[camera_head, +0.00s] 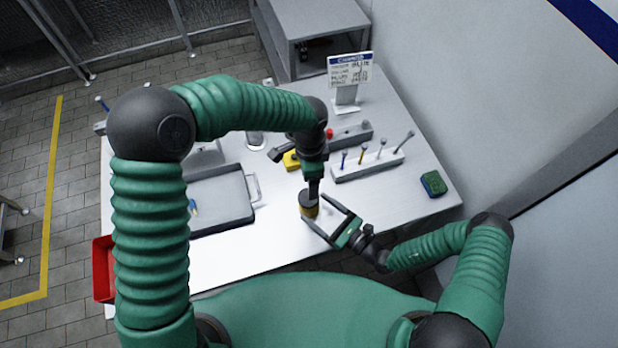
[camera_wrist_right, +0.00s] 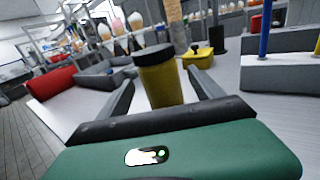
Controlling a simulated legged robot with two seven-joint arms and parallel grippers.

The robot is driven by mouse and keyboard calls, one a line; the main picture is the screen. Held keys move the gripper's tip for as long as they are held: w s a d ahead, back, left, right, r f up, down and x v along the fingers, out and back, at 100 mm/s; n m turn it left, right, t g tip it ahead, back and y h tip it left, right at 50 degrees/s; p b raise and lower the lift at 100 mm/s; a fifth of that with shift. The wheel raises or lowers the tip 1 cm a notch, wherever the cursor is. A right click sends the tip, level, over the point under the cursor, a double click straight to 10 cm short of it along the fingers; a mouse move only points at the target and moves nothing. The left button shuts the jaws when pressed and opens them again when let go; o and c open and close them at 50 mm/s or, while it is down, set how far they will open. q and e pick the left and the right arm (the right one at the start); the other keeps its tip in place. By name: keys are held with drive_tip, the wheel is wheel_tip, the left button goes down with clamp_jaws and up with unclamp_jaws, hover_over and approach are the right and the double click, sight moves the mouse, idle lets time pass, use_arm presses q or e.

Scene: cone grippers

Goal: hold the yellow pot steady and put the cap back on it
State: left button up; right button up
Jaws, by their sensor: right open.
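The yellow pot (camera_head: 309,211) stands upright near the front edge of the white table. In the right wrist view the pot (camera_wrist_right: 160,85) carries a black cap (camera_wrist_right: 153,54) on its top, level as far as I can see. My right gripper (camera_head: 315,208) is open, its fingers reaching in from the right with one on either side of the pot; a gap shows beside it in the wrist view. My left gripper (camera_head: 313,190) points down over the pot's top. Its fingers overlap the dark cap, and I cannot tell whether they touch or grip it.
A grey tray (camera_head: 246,218) lies to the left, with a red bin (camera_head: 104,270) at the table's left edge. Behind the pot are a yellow block (camera_head: 291,160) and a white rack (camera_head: 368,166) with upright tools. A green-blue sponge (camera_head: 433,184) lies right. Bare table surrounds the pot.

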use_arm(q)
wheel_tip(320, 180, down, 2)
drive_tip(key=shift+d+f+b, duration=0.1)
drive_tip(key=shift+f+b, duration=0.15)
drive_tip(key=shift+b, duration=0.8)
use_arm(e)
drive_tip(key=v, duration=1.1)
drive_tip(key=shift+d+f, duration=0.1)
drive_tip(key=shift+d, duration=0.15)
drive_tip(key=shift+s+d, duration=0.25)
drive_tip(key=shift+s, duration=0.1)
